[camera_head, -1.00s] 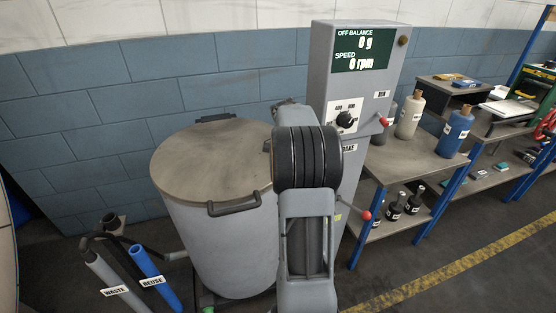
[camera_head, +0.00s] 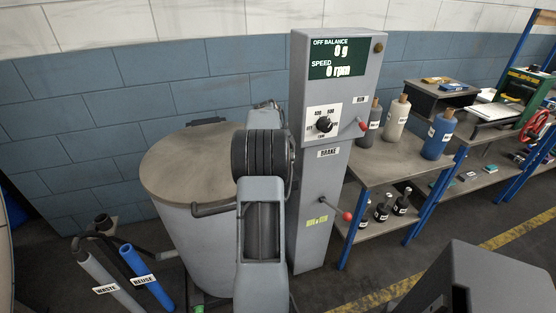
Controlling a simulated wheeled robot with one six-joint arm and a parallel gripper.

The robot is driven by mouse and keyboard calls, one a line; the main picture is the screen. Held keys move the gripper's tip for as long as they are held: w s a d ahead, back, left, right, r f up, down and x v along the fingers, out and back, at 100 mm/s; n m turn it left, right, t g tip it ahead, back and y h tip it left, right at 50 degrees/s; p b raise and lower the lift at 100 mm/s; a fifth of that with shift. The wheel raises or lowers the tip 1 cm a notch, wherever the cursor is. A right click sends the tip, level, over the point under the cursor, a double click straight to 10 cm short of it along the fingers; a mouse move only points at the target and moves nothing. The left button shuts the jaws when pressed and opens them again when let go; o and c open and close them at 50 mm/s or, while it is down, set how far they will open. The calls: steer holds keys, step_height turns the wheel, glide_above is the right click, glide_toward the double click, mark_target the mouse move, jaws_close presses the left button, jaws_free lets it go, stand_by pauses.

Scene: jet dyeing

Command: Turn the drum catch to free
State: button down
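The grey drum (camera_head: 198,240) stands left of the control column, with its flat lid (camera_head: 185,165) down on top. A dark handle (camera_head: 208,209) on the lid's front edge is partly covered by my arm. Another dark handle (camera_head: 206,122) is at the lid's back edge. I cannot make out a drum catch; my arm hides the drum's right side. My gripper does not show, and I cannot tell whether it is behind the arm.
The control column (camera_head: 318,225) reads 0 g and 0 rpm. It has a dial (camera_head: 324,124) and red-knobbed levers (camera_head: 346,216). A shelf table (camera_head: 390,172) with bottles stands right. Waste and reuse pipes (camera_head: 150,278) are lower left.

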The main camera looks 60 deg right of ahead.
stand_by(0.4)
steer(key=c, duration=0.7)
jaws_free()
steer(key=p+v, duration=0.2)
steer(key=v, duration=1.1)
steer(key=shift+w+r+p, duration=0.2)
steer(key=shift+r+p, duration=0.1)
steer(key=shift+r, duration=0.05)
